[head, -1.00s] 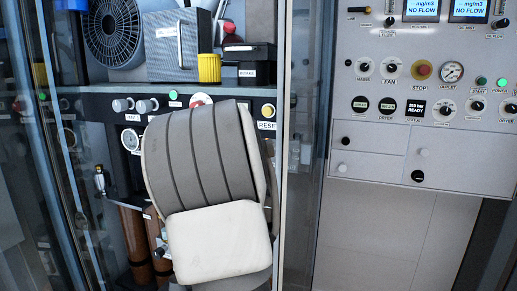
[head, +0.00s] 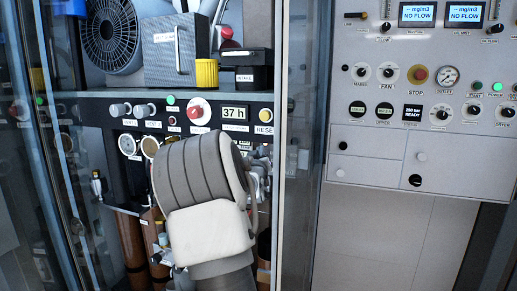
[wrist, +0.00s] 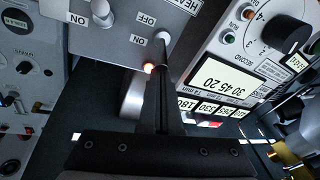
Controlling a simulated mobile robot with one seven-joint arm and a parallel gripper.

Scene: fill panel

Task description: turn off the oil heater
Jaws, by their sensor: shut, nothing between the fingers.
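In the wrist view, a grey panel carries a small toggle switch (wrist: 163,37) with OFF and ON labels beside it and a partly cut-off label starting "HEA". A small red light (wrist: 149,68) glows by this switch. In the head view my own arm covers the gripper and this switch.
A second toggle (wrist: 103,12) is close on the left. A white panel with a black knob (wrist: 291,35) and a display (wrist: 222,80) is close on the right.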

